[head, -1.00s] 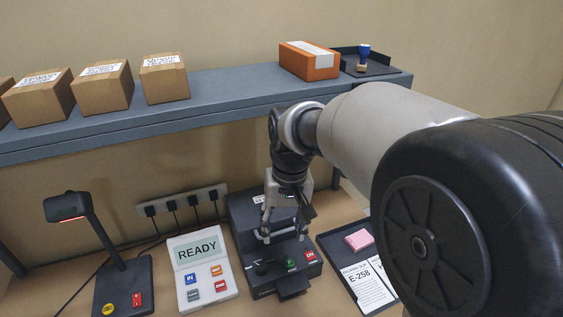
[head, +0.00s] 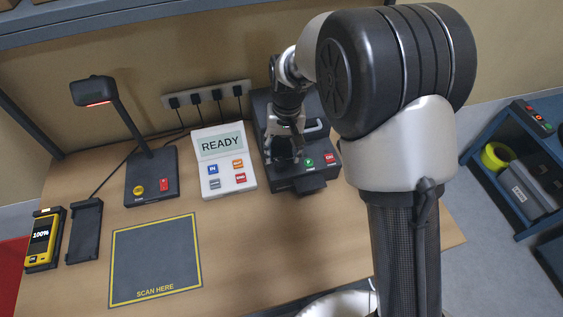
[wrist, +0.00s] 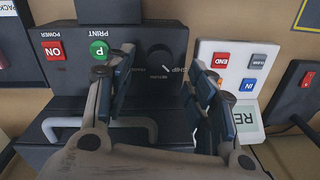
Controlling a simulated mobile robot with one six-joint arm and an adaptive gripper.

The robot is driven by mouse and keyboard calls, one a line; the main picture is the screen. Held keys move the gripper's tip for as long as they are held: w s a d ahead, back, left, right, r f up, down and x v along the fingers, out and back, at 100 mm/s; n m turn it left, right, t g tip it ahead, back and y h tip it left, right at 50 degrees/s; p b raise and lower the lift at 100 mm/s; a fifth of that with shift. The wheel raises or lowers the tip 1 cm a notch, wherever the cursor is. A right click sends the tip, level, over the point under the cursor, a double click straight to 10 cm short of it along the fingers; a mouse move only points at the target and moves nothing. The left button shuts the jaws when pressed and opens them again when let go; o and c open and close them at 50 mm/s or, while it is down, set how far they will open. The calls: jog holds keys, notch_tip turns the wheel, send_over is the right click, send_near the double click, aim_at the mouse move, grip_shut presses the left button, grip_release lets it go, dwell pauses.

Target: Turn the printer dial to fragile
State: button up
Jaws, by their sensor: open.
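The black label printer (head: 270,105) stands at the back of the desk. In the wrist view its front panel (wrist: 75,75) shows a red ON button (wrist: 54,50) and a green PRINT button (wrist: 99,49). My gripper (wrist: 163,72) is open, one finger on each side of the dial; contact is not clear. In the head view my gripper (head: 285,155) covers the dial.
The READY keypad (head: 223,160) stands close beside the printer, and the scanner stand (head: 150,178) is farther left. The scan mat (head: 155,260) lies bare at the front. A power strip (head: 205,98) with cables is behind. A blue shelf (head: 530,170) stands at the right.

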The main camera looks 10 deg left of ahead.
aim_at(281, 163)
jog(key=shift+a+f+b, duration=0.15)
jog(key=shift+f+b, duration=0.25)
jog(key=shift+f, duration=1.95)
jog(key=c, duration=1.1)
